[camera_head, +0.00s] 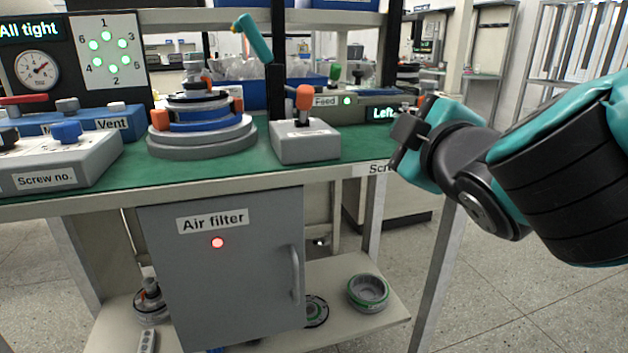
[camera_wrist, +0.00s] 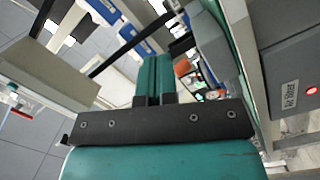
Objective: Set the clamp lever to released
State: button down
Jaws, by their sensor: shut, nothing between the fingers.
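A lever with an orange knob (camera_head: 304,98) stands upright on a light grey box (camera_head: 306,147) at the right of the green bench top. I see no readable clamp label on it, so I cannot tell for sure that it is the clamp lever. A teal handle (camera_head: 253,38) leans out from a black post behind that box. My gripper (camera_head: 408,134) is to the right of the box, near the bench's right end and apart from the lever. In the wrist view my gripper's teal fingers (camera_wrist: 154,75) are together with nothing between them.
The round motor fixture (camera_head: 200,130) sits left of the grey box. A "Feed" unit (camera_head: 326,101) with a green knob is behind. Below is the "Air filter" cabinet (camera_head: 220,270) with a red light.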

jog(key=s+a+f+n+t+y+b, duration=0.2)
jog(key=s+a+f+n+y+b, duration=0.2)
jog(key=n+b, duration=0.5)
jog(key=a+y+b, duration=0.1)
jog(key=a+y, duration=0.1)
jog(key=y, duration=0.1)
jog(key=shift+a+f+t, duration=0.35)
jog(key=shift+t, duration=0.05)
jog(key=p, duration=1)
send_near(308, 101)
jog(key=x, duration=0.6)
jog(key=shift+w+a+r, duration=0.1)
jog(key=shift+w+r, duration=0.05)
jog(key=shift+r, duration=0.05)
jog(key=shift+w+a, duration=0.25)
jog(key=shift+w, duration=0.25)
jog(key=shift+r+p, duration=0.15)
jog(key=shift+p, duration=0.3)
